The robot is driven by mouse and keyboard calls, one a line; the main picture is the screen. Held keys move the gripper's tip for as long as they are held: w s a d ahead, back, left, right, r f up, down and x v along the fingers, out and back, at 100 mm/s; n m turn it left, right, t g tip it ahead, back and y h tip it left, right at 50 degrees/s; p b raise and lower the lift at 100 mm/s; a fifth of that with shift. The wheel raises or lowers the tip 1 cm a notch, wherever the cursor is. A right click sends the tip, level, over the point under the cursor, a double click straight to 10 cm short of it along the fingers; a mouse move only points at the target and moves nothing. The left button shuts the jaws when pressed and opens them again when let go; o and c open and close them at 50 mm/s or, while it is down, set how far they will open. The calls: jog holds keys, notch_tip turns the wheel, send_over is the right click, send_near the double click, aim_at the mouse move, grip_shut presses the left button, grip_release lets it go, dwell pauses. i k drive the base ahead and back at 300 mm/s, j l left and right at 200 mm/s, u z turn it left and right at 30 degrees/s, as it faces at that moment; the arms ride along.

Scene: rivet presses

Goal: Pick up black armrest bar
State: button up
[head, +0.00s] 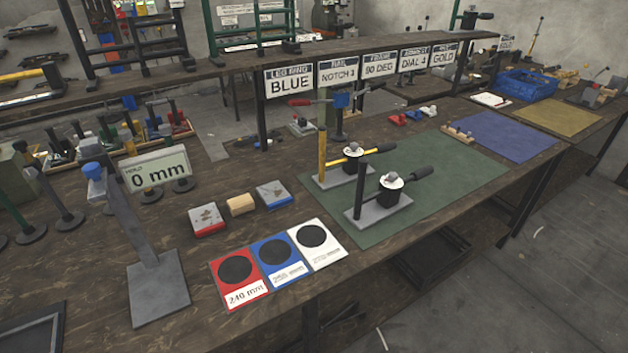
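On the green mat (450,185) stand two small presses on grey base plates. The nearer press (378,212) has a black upright post and a black bar (421,174) sticking out to the right, with a white dial-like disc at its middle. The farther press (338,178) has a yellow upright post and a yellow bar with a black end. Other dark bars and levers are in view, so I cannot tell for certain which one is the black armrest bar. My gripper is not in view.
A grey stand (158,285) and a "0 mm" display (157,170) are on the left. Red, blue and white cards (275,280) lie at the front edge, with several small blocks behind. A shelf (240,75) with signs runs along the back. A blue crate (527,85) stands far right.

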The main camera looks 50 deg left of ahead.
aim_at(367, 211)
jog(key=u, duration=1.4)
